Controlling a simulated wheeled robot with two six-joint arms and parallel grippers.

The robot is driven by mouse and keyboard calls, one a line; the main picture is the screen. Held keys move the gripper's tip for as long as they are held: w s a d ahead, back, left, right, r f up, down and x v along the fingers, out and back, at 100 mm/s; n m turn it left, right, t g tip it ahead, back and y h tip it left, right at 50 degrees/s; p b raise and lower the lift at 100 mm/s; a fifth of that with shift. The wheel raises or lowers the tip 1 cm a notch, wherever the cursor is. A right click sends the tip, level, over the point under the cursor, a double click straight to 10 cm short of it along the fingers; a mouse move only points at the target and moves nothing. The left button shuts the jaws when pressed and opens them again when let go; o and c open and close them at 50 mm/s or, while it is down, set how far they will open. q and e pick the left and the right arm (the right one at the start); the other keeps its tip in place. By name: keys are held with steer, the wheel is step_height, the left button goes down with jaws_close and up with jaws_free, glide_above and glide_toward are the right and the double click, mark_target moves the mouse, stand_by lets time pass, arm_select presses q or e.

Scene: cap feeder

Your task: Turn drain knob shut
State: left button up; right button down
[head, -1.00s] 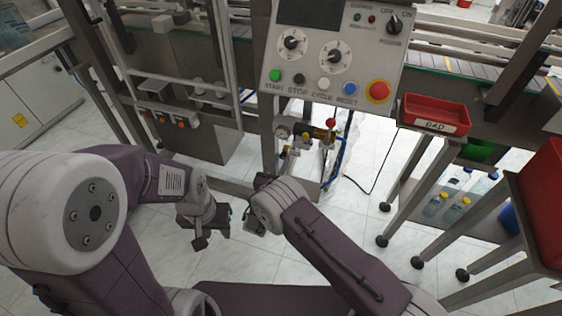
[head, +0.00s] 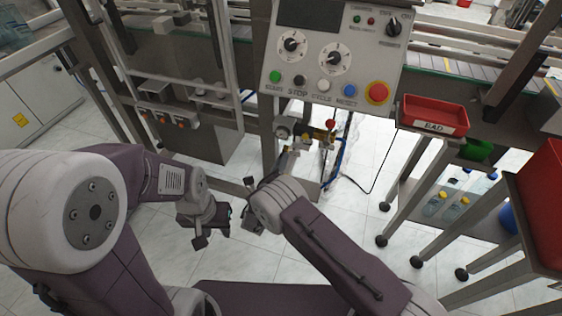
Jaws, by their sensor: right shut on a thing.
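The air unit (head: 318,134) hangs below the control panel, with a pressure gauge (head: 282,131), a brass-coloured body and a red knob (head: 331,124) on top. The drain knob is not clearly visible; my right gripper covers the unit's lower left part.
The control panel (head: 330,60), with dials and coloured buttons, is above the unit. A blue hose (head: 337,165) runs down beside the unit. A red BAD tray (head: 435,112) and table legs stand to the right. A machine frame is at left.

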steer(key=n, duration=0.4)
steer(key=shift+n, duration=0.7)
steer(key=c, duration=1.2)
jaws_free()
steer(key=shift+c, duration=0.2)
